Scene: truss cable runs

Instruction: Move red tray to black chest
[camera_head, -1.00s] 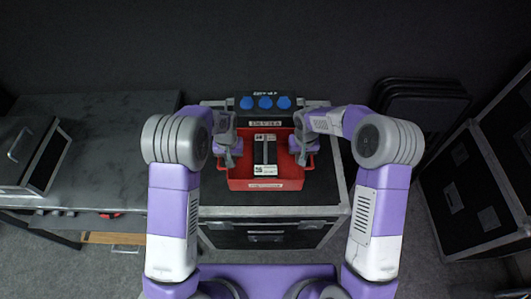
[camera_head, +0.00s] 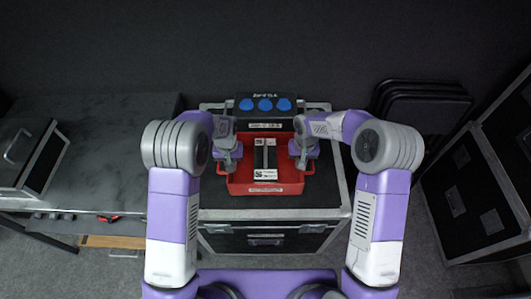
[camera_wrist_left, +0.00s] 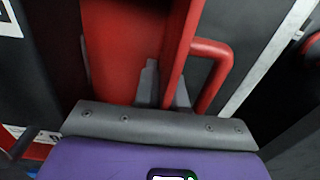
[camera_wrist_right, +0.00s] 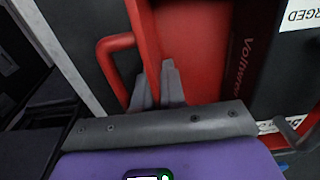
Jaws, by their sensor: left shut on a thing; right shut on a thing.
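The red tray (camera_head: 240,188) is on top of the black chest (camera_head: 325,190), in the middle of the head view. A dark item with white labels (camera_head: 265,160) lies in the tray. My left gripper (camera_head: 229,160) is shut on the tray's left side, and my right gripper (camera_head: 302,158) is shut on its right side. In the left wrist view the fingers (camera_wrist_left: 162,88) are at the tray wall beside a red handle (camera_wrist_left: 222,70). In the right wrist view the fingers (camera_wrist_right: 158,88) are likewise at the wall beside a red handle (camera_wrist_right: 108,50). Whether the tray touches the lid is hard to tell.
A black unit with blue round connectors (camera_head: 265,104) stands behind the tray on the chest. A grey table (camera_head: 110,135) with a black case (camera_head: 35,155) is at left. Folded black chairs (camera_head: 420,105) and another black case (camera_head: 470,190) are at right.

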